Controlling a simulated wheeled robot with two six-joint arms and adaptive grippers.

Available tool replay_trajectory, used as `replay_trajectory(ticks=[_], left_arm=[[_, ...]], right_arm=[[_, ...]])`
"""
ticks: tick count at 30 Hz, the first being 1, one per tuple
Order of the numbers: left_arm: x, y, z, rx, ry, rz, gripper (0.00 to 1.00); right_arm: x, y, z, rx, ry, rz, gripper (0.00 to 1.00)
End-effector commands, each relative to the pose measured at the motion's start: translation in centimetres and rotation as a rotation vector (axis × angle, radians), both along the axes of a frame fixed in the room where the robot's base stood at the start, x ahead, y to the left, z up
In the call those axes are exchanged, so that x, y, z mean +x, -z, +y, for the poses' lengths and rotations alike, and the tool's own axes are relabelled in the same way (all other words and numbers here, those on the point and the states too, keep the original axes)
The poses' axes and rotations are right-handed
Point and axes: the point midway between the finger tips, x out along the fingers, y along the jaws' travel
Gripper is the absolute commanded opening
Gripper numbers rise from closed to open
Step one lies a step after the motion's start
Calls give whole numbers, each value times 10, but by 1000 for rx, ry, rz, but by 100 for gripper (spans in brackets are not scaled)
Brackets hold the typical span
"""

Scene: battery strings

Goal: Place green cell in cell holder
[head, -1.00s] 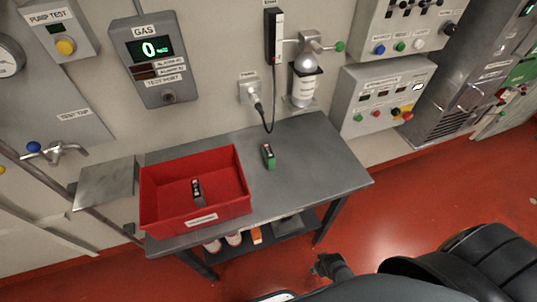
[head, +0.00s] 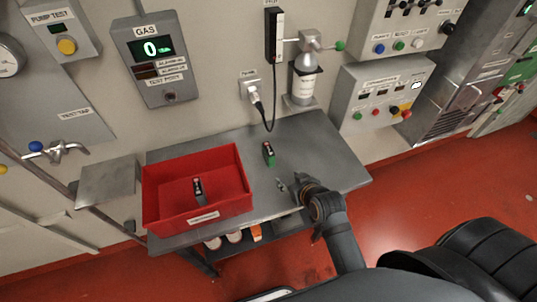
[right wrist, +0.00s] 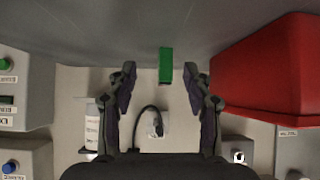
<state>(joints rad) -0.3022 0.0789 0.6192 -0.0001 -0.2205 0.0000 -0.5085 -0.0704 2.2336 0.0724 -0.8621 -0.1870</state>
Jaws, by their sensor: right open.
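The green cell (head: 269,153), with a dark upper part, stands on the grey table to the right of the red bin. In the right wrist view the green cell (right wrist: 166,65) shows between and beyond my fingertips, not touched. My right gripper (head: 288,184) is open and empty over the table's front part, nearer to me than the cell. I cannot tell for certain which thing is the cell holder; a dark upright device (head: 199,190) stands in the red bin. My left gripper is not in view.
The red bin (head: 165,222) covers the left of the grey table (head: 325,150). A black wall unit (head: 274,35) has a cable (head: 269,120) hanging down to a wall socket. A bottle (head: 304,80) is mounted beside it. The table's right part is clear.

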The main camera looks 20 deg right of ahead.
Motion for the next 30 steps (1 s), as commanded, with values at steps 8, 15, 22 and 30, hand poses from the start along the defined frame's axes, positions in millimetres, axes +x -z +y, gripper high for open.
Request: replay_trajectory(ticks=[8,15,22,30], left_arm=[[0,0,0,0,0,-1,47],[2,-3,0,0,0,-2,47],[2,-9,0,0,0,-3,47],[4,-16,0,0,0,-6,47]], right_arm=[[45,-23,13,33,51,-287,51],[58,-23,14,31,53,-310,51],[92,-9,15,30,54,-308,51],[106,-6,18,32,54,-307,51]])
